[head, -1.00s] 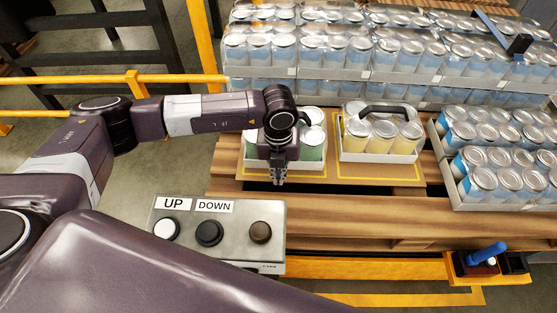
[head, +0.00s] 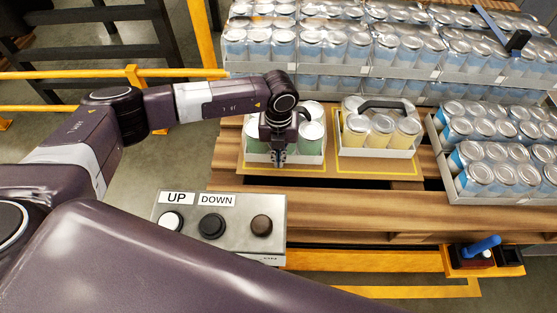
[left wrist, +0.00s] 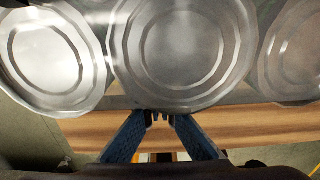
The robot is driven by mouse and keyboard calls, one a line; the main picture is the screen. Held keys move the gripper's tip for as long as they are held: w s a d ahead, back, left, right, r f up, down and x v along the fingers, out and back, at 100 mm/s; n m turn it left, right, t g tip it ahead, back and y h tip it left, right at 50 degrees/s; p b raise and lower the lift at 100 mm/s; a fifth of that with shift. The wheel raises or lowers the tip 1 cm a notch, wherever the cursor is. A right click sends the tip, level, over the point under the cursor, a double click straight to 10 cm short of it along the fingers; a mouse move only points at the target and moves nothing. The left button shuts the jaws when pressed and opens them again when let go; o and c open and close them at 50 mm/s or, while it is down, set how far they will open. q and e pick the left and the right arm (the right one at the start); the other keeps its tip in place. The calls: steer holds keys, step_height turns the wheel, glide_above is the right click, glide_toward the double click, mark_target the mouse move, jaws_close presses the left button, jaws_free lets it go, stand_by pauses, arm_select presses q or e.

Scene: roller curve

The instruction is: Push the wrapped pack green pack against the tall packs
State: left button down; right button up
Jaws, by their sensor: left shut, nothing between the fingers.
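The green pack (head: 312,142), a low white tray of green cans with silver lids, stands upright on the wooden pallet in the head view. My left gripper (head: 279,161) is shut and empty, pointing down at the front of this pack and hiding part of it. Contact between them cannot be made out for sure. In the left wrist view the can lids (left wrist: 182,50) fill the top, just beyond the left gripper's fingertips (left wrist: 163,118). The tall packs (head: 305,50), stacked trays of blue-and-white cans, stand behind the green pack. My right gripper is out of view.
A pack of yellow cans (head: 381,132) with a dark handle stands just right of the green pack. More blue can trays (head: 500,150) are further right. A control box (head: 220,225) with UP and DOWN buttons is in front. A yellow rail (head: 80,75) runs at left.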

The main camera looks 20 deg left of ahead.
arm_select(q)
steer(key=w+a+b, duration=0.1)
steer(key=w+b, duration=0.2)
steer(key=w+a+b, duration=0.1)
steer(key=w+b, duration=0.2)
steer(key=w, duration=0.1)
steer(key=w+a+b, duration=0.1)
steer(key=w+b, duration=0.2)
steer(key=shift+w+f, duration=0.25)
steer(key=shift+w, duration=0.05)
steer(key=shift+w+a+r+b, duration=0.1)
steer(key=shift+w+r+b, duration=0.1)
steer(key=shift+w+b, duration=0.3)
steer(key=shift+a+r, duration=0.1)
steer(key=shift+r, duration=0.1)
